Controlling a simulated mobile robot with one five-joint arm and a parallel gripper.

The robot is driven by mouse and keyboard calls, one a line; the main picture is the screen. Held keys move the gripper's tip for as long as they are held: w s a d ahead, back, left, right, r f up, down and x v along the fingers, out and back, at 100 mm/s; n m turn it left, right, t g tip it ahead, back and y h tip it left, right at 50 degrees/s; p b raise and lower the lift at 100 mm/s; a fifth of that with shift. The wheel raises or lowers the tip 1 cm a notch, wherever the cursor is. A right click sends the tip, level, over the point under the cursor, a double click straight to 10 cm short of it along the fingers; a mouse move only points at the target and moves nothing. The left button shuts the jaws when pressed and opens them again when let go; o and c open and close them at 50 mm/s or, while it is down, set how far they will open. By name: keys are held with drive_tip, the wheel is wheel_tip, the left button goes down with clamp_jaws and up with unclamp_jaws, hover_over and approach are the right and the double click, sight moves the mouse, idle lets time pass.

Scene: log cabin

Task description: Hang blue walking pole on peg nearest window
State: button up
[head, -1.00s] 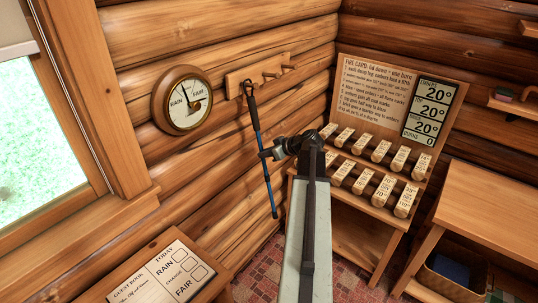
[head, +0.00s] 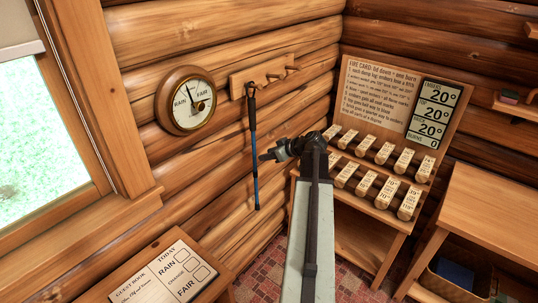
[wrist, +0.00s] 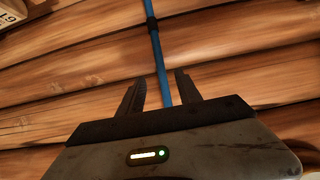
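The blue walking pole (head: 254,140) hangs almost upright against the log wall. Its dark top is at the left end of the wooden peg rail (head: 240,82), the end nearest the window; the peg there is hidden by the pole's handle or strap. Two other pegs (head: 273,76) to the right look bare. My gripper (head: 265,156) is just right of the pole in the head view, apart from it. In the wrist view my gripper (wrist: 160,92) has its two fingers spread, with the blue shaft (wrist: 158,62) seen between and beyond them.
The window (head: 40,140) is at the left, with a round weather dial (head: 186,100) between it and the rail. A guest book board (head: 165,270) lies below. A fire card stand (head: 385,110) with several labelled logs is right of my arm.

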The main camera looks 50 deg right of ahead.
drive_tip(key=p+v, duration=0.4)
drive_tip(key=v, duration=0.3)
drive_tip(key=shift+s+r, duration=0.2)
drive_tip(key=shift+s, duration=0.15)
drive_tip(key=w+a+f+g+y, duration=0.1)
drive_tip(key=w+a+f+g, duration=0.15)
drive_tip(key=a, duration=0.55)
drive_tip(key=w+a+f+g+y, duration=0.1)
drive_tip(key=w+a+f, duration=0.15)
drive_tip(key=a, duration=0.65)
drive_tip(key=w+a+f+g+y, duration=0.15)
drive_tip(key=w+a, duration=0.25)
drive_tip(key=a, duration=0.4)
drive_tip(key=s+a+f+g+h, duration=0.1)
drive_tip(key=a+g, duration=0.1)
drive_tip(key=a, duration=0.6)
drive_tip(key=s+a+f+g+h, duration=0.1)
drive_tip(key=s+a+g+h, duration=0.1)
drive_tip(key=a, duration=0.7)
drive_tip(key=s+a+f+m+g+h, duration=0.1)
drive_tip(key=s+a+g, duration=0.1)
drive_tip(key=a, duration=0.6)
drive_tip(key=shift+a+f+h, duration=0.25)
drive_tip(key=shift+a+f, duration=0.1)
